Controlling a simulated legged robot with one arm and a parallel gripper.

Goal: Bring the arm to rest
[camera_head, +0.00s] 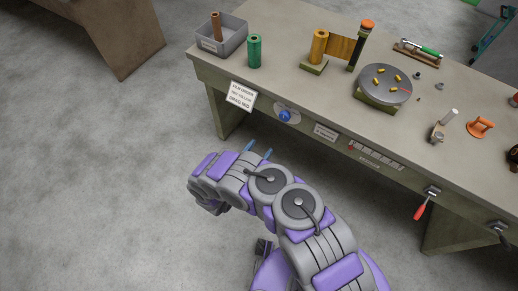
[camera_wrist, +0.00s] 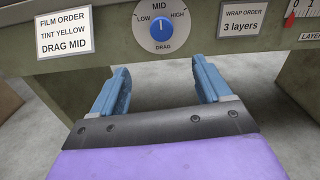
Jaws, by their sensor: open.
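My gripper (camera_wrist: 160,88) shows in the wrist view with its two blue fingers spread apart and nothing between them. It is in front of the bench's front panel, just below the blue drag dial (camera_wrist: 161,29), and apart from it. The dial's pointer is up at MID. In the head view my arm reaches out over the floor in front of the bench. The blue fingertips (camera_head: 258,151) show just past the wrist there, below the dial (camera_head: 286,115). The wrist hides the rest of the gripper.
The workbench (camera_head: 290,84) carries a grey bin (camera_head: 222,42), a green roll (camera_head: 254,51), a yellow roll on a stand (camera_head: 318,47) and a round turntable (camera_head: 385,85). The floor (camera_head: 90,190) to the left is clear.

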